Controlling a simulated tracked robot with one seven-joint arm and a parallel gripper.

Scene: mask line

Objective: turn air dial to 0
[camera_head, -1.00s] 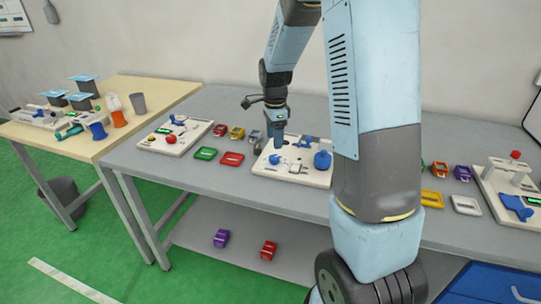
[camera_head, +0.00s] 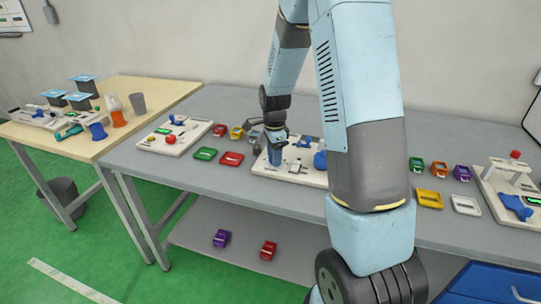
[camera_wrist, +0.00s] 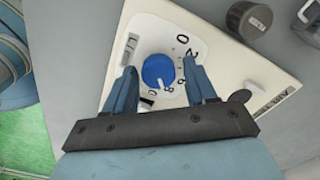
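The air dial (camera_wrist: 158,70) is a round blue knob on a white numbered face in the wrist view, with a pale pointer at its lower left. A large 0 (camera_wrist: 181,38) is printed above and right of the knob. My gripper (camera_wrist: 163,78) is open, with one blue finger on each side of the knob; I cannot tell whether either finger touches it. In the head view my gripper (camera_head: 275,165) is low over the left end of the middle white station (camera_head: 312,178), and the dial is hidden behind it.
In the head view, a green tray (camera_head: 205,153) and a red tray (camera_head: 231,158) lie left of the station. A blue rounded part (camera_head: 320,160) stands on its right.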

